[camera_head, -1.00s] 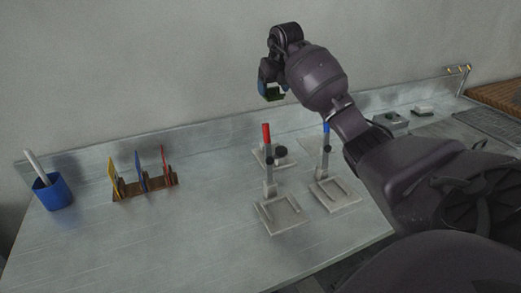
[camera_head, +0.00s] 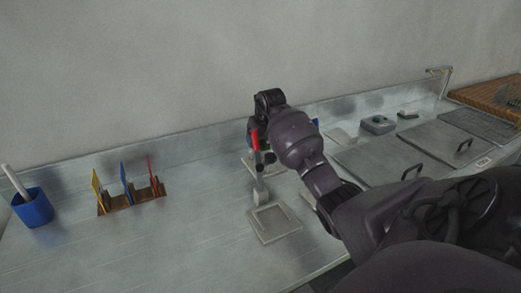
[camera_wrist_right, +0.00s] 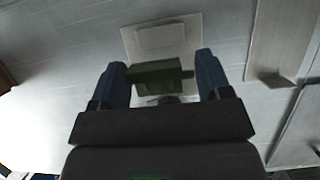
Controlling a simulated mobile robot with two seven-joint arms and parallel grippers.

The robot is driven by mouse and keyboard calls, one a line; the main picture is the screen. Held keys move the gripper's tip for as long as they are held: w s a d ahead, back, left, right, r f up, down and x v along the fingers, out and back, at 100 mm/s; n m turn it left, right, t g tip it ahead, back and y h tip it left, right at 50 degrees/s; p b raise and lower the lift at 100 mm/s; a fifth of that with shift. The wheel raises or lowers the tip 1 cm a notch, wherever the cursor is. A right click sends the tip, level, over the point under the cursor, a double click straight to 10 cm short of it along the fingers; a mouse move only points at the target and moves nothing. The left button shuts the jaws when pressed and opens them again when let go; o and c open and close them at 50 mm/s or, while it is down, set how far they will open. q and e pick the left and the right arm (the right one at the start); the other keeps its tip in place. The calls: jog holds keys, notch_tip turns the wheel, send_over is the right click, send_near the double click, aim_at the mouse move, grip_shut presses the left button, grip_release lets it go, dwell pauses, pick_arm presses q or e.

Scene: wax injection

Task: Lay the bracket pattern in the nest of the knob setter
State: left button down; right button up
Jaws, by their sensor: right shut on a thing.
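My right gripper (camera_wrist_right: 161,68) is shut on a green block-like piece, the bracket pattern (camera_wrist_right: 158,78), held between its two blue fingers. In the wrist view a pale plate (camera_wrist_right: 190,28) with a raised rectangle lies below and beyond the pattern, with a dark round part partly hidden behind it. In the head view the gripper is high at the back, mostly hidden by my own arm. I cannot tell which fixture is the knob setter. My left gripper is out of view.
A blue cup (camera_head: 33,209) and a wooden rack (camera_head: 133,200) with yellow, blue and red pieces stand at left. A blue-handled fixture (camera_head: 316,122) is mostly hidden by my arm. Grey panels (camera_head: 380,158) and a small grey box (camera_head: 378,124) lie at right. The front-left bench is clear.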

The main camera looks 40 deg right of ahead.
aim_at(262, 145)
notch_tip(262, 145, down, 4)
jog(key=shift+r, duration=0.1)
jog(key=shift+f, duration=0.3)
jog(key=shift+r, duration=0.1)
jog(key=shift+f+b, duration=0.45)
jog(key=shift+f, duration=0.2)
jog(key=o, duration=1)
